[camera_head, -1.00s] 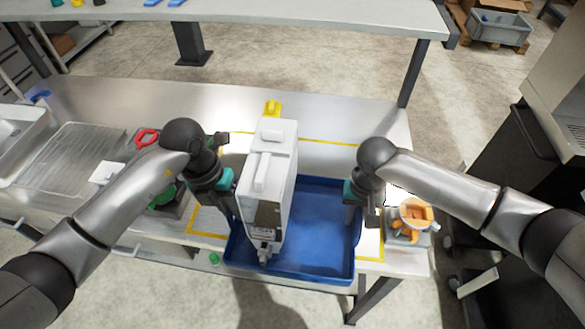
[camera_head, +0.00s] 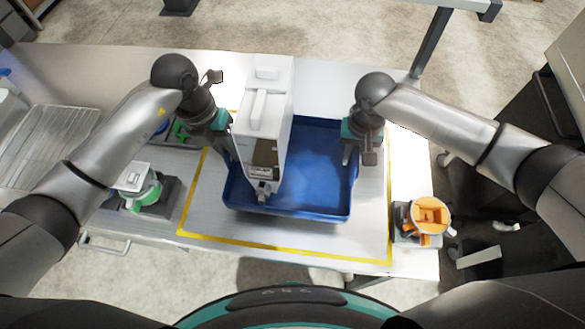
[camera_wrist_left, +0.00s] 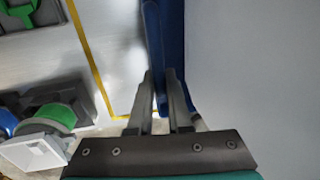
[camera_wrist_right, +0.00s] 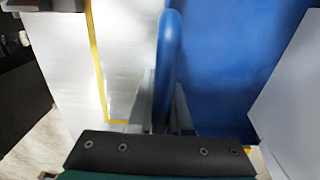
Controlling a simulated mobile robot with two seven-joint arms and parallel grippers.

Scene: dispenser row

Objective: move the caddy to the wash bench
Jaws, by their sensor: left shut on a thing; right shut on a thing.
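The blue caddy (camera_head: 320,203), a shallow tray, is over the steel bench (camera_head: 215,215) inside a yellow outline (camera_head: 300,251). A tall white dispenser (camera_head: 268,115) stands upright in its left part, nozzle toward me. My left gripper (camera_head: 231,157) is shut on the caddy's left wall, which also shows between the fingers in the left wrist view (camera_wrist_left: 152,40). My right gripper (camera_head: 351,160) is shut on the right wall, also seen in the right wrist view (camera_wrist_right: 169,60). I cannot tell whether the caddy's underside touches the bench.
A steel drainer (camera_head: 50,140) lies at the left. Green and white items (camera_head: 143,188) on a dark base stand left of the outline. An orange-filled cup (camera_head: 430,215) stands at the bench's right front corner. Bare bench shows between the caddy and the outline's front line.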

